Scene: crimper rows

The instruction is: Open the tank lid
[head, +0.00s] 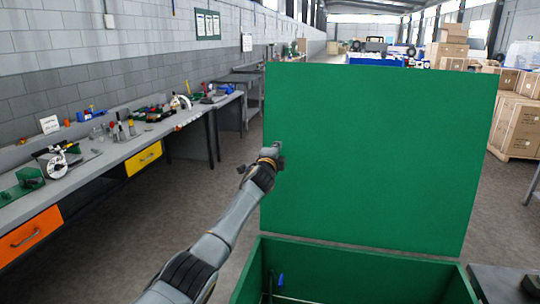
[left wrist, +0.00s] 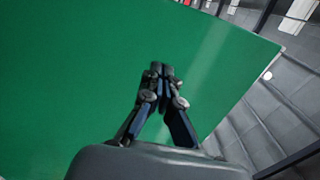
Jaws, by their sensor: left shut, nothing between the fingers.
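The green tank (head: 360,250) stands in front of me at the bottom of the head view. Its green lid (head: 385,150) stands up, raised well off the tank, and the tank's inside shows below it. The lid also fills much of the left wrist view (left wrist: 70,80). My left gripper (head: 275,148) is at the lid's left edge in the head view. In the left wrist view its fingers (left wrist: 161,70) are shut together with nothing between them, in front of the lid's face. I cannot tell whether they touch it. My right gripper is not in view.
A long workbench (head: 95,165) with tools and orange and yellow drawers runs along the left wall. Cardboard boxes (head: 515,125) are stacked at the right. A dark surface (head: 500,283) lies at the lower right. Open floor (head: 205,195) lies between bench and tank.

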